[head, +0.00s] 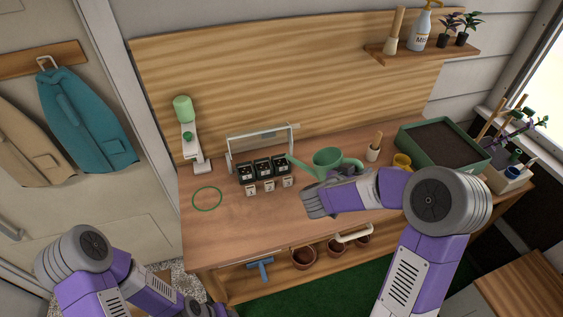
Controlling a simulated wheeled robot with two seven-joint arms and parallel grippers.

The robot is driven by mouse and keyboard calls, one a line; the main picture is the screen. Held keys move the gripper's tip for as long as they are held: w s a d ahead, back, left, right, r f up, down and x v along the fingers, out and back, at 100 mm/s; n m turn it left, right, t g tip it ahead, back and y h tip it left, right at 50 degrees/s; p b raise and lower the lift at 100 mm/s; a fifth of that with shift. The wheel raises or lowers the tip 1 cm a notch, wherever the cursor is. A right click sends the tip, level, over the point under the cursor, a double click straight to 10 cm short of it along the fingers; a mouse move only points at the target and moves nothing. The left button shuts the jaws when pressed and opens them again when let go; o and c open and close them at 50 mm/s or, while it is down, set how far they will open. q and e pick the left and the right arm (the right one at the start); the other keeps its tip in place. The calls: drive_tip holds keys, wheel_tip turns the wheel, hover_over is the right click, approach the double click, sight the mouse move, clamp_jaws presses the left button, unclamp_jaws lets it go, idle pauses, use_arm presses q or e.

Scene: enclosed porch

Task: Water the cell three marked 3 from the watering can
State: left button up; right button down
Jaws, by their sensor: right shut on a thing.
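A green watering can (326,157) is at the middle of the bench, its spout toward the left, near the cells. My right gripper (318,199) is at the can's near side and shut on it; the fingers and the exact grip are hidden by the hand. A row of three black cells (262,170) stands left of the can under a grey frame (232,158). Small tagged blocks (269,186) stand in front of them. The marks are too small to read, so I cannot tell which is 3. My left gripper is low at the bottom edge, its fingers unclear (205,308).
A green ring (207,198) lies on the bench (230,225) at left. A white device with a green top (183,110) stands behind it. A cup with a wooden handle (373,153), a yellow mug (402,162) and a soil-filled green planter (480,166) stand at right. The front left bench is clear.

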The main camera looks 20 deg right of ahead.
drive_tip(key=shift+s+d+f+m+y+b, duration=0.15)
drive_tip(key=shift+f+m+y+b, duration=0.2)
drive_tip(key=shift+f+b, duration=0.75)
drive_tip(key=r, duration=0.2)
drive_tip(key=r+b, duration=0.1)
drive_tip(key=r, duration=0.1)
drive_tip(key=shift+d, duration=0.25)
drive_tip(key=f+b, duration=0.2)
drive_tip(key=f+m+y+b, duration=0.1)
drive_tip(key=f+b, duration=0.2)
drive_tip(key=f+m+t+b, duration=0.1)
drive_tip(key=f+b, duration=0.1)
drive_tip(key=f, duration=0.1)
drive_tip(key=shift+w+a+f, duration=0.15)
drive_tip(key=shift+w+a, duration=0.15)
wheel_tip(320, 180, up, 5)
drive_tip(key=p, duration=0.5)
drive_tip(key=shift+f, duration=0.15)
